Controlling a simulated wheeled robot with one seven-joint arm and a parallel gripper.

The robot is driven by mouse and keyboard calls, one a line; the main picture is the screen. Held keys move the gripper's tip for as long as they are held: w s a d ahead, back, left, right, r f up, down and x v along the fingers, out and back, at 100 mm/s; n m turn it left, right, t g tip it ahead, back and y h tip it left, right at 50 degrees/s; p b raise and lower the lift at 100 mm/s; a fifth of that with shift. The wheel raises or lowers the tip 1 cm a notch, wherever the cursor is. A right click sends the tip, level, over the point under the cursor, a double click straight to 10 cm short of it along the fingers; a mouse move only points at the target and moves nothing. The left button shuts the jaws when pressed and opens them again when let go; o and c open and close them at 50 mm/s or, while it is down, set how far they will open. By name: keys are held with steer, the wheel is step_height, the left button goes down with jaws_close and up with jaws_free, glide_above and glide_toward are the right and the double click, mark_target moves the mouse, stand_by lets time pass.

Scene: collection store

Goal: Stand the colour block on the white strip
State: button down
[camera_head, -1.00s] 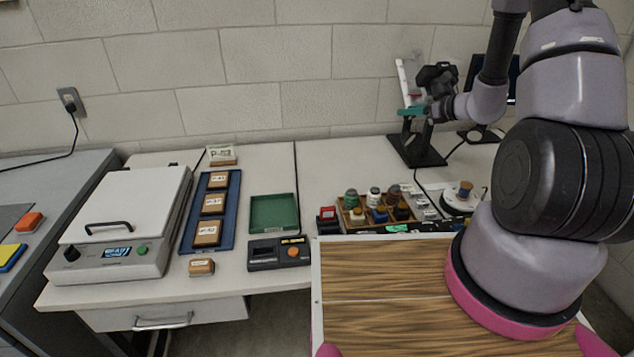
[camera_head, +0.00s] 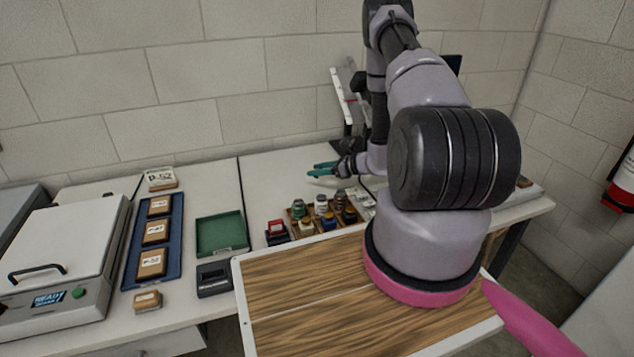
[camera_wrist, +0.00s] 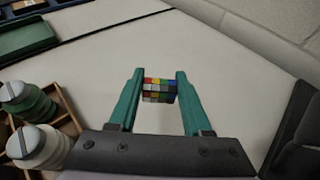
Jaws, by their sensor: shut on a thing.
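My gripper (camera_wrist: 159,76) is shut on the colour block (camera_wrist: 158,91), a small block with a grid of coloured patches, held between the two teal fingers in the wrist view. Pale bench top lies behind the block in that view; I cannot tell the gap between them. In the head view my gripper (camera_head: 322,169) is over the back of the bench, pointing left, behind the tray of jars. The block is too small to make out there. I cannot pick out the white strip in either current view.
A wooden tray of jars (camera_head: 297,228) and a red-topped box (camera_head: 277,232) stand in front of my gripper. A green tray (camera_head: 221,233) and a blue tray (camera_head: 130,270) with labelled blocks lie to the left. A pale upright stand (camera_head: 343,100) is behind. Bare bench lies left of my gripper.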

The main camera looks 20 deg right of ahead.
mark_target(318, 187)
steer(key=shift+f, duration=2.3)
steer(key=shift+f, duration=0.1)
steer(key=shift+c, duration=1.7)
jaws_free()
